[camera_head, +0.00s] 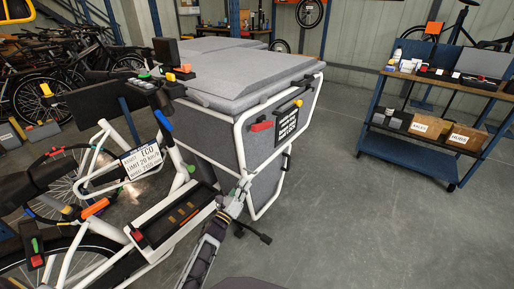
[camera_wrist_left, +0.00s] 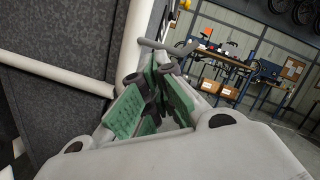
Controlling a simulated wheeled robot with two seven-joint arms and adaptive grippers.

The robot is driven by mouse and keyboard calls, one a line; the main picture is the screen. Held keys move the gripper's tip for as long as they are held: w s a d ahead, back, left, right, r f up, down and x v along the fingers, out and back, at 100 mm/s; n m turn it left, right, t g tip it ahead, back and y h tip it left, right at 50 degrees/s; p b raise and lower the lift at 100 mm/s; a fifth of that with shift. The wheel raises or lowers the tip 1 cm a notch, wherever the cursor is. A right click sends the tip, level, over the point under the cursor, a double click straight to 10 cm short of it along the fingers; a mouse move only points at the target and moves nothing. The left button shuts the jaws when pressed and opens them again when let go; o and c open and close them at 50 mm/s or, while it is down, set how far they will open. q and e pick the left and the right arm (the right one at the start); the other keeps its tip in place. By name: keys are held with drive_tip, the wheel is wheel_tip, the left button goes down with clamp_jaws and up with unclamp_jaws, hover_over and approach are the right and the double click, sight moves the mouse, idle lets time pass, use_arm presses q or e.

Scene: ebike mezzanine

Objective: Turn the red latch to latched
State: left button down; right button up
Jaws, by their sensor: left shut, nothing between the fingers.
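A red lever-like piece (camera_head: 262,126) sits on the side of the grey cargo box of the bike, left of a black sign. It may be the red latch; its marked positions are too small to read. Smaller red parts show on the bike's battery tray (camera_head: 138,235) and at the lower left (camera_head: 37,261). My left gripper (camera_head: 243,184) is below the red piece, near the box's lower side, apart from it. In the left wrist view its green-padded fingers (camera_wrist_left: 152,90) are shut and empty, beside a white frame tube (camera_wrist_left: 137,35). My right gripper is not in view.
A grey bar (camera_wrist_left: 168,47) crosses ahead of the fingertips. The cargo box (camera_head: 245,75) and white tube frame (camera_head: 240,155) stand close to my left arm. A blue workbench (camera_head: 420,150) with cardboard boxes is at right. The floor between is clear.

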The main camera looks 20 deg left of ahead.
sight(262, 126)
use_arm(q)
wheel_tip(262, 126, up, 8)
drive_tip(key=m+t+h+b, duration=0.2)
drive_tip(key=m+h+b, duration=0.1)
drive_tip(key=m, duration=0.5)
drive_tip(key=shift+s+r+m+h+b, duration=0.15)
drive_tip(key=shift+m+h+b, duration=0.2)
drive_tip(key=shift+b, duration=0.55)
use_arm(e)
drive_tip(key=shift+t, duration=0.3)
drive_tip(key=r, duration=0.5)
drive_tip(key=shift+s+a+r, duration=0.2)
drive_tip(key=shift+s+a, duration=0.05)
use_arm(q)
drive_tip(key=s+r+x, duration=0.1)
drive_tip(key=r+x, duration=0.1)
drive_tip(key=x, duration=1)
drive_tip(key=shift+w+a+r+b, duration=0.15)
drive_tip(key=shift+r+b, duration=0.2)
drive_tip(key=shift+b, duration=0.1)
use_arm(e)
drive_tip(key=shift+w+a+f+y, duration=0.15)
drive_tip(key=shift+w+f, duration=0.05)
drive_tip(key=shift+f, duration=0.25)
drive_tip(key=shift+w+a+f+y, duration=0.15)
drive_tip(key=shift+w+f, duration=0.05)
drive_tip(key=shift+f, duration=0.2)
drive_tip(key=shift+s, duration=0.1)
